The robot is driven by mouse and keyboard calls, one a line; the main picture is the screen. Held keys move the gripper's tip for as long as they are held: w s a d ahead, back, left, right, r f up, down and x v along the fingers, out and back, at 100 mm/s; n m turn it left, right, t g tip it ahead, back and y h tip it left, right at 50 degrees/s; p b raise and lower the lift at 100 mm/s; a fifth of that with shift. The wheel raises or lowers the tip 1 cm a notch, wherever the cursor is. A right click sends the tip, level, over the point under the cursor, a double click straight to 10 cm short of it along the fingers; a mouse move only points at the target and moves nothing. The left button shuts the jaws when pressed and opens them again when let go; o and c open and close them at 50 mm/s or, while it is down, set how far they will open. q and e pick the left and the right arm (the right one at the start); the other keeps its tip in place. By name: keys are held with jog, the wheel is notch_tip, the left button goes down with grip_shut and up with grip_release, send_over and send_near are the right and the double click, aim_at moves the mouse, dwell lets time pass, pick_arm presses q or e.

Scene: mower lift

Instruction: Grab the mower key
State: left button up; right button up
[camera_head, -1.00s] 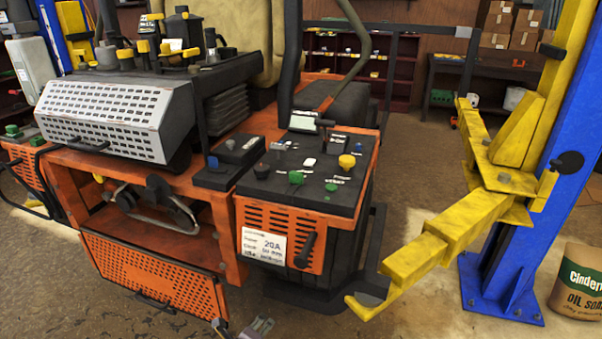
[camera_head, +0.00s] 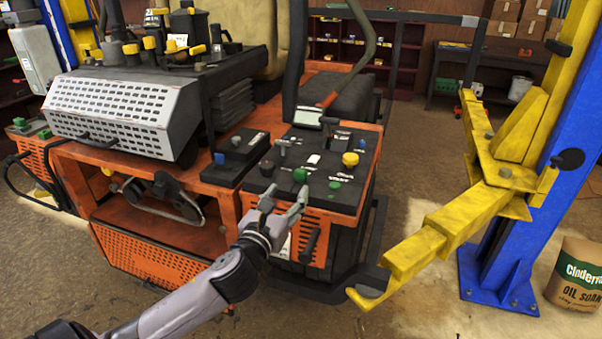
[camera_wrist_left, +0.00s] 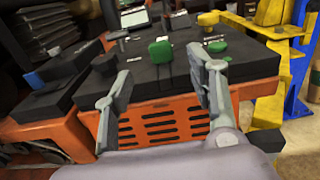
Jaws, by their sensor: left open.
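The mower's black control panel (camera_head: 325,185) sits on the orange mower body. A small grey upright piece (camera_head: 282,146) at its left rear edge looks like the key, but I cannot tell for certain. In the wrist view a grey piece (camera_wrist_left: 116,36) stands behind the panel's front knobs. My left gripper (camera_head: 284,198) is open and empty at the panel's front edge. In the wrist view its fingers (camera_wrist_left: 158,78) stand apart, with a green knob (camera_wrist_left: 161,50) beyond and between them. My right gripper is not in view.
A yellow knob (camera_head: 350,160) and a black handle (camera_head: 309,245) are close by. A black box with a blue knob (camera_head: 219,159) stands left of the panel. A yellow lift arm (camera_head: 430,245) and blue post (camera_head: 520,210) stand right. Open floor lies in front.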

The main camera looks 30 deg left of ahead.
aim_at(300, 172)
pick_arm(q)
jog(key=x, duration=0.5)
jog(key=shift+p, duration=0.4)
jog(key=x, duration=0.1)
jog(key=p+x, duration=0.1)
jog(key=x, duration=0.1)
jog(key=p+x, duration=0.1)
jog(key=shift+w+r, duration=0.4)
jog(key=shift+w+a+f, duration=0.1)
jog(key=shift+w, duration=0.2)
jog(key=shift+s, duration=0.1)
jog(key=shift+c, duration=0.7)
jog(key=c, duration=0.9)
